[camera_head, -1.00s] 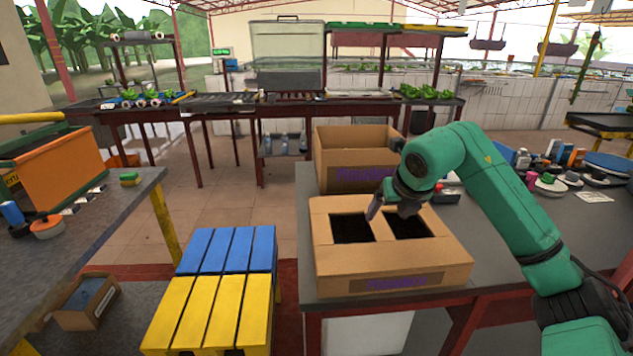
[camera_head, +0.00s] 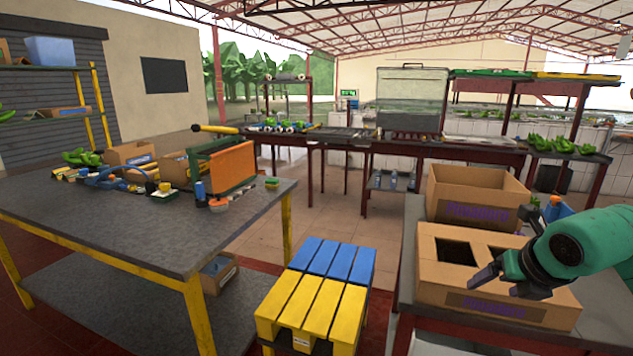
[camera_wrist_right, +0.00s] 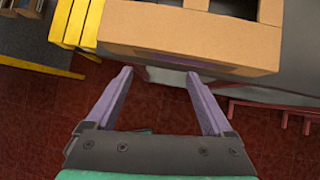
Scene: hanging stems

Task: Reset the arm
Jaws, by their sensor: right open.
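My right arm (camera_head: 590,242) is green and comes in from the right in the head view. Its gripper (camera_head: 492,282) is in front of and above the near cardboard box with two dark openings (camera_head: 440,278). In the right wrist view the gripper (camera_wrist_right: 160,85) has its two purple fingers spread, with nothing between them but red floor and the table edge. The box front (camera_wrist_right: 190,38) shows just beyond the fingertips. My left gripper is in neither view.
A second, open cardboard box (camera_head: 470,190) stands behind the near one on the right table. A yellow and blue slatted stand (camera_head: 318,295) is left of that table. A grey-topped table (camera_head: 130,225) with yellow legs holds several items at left.

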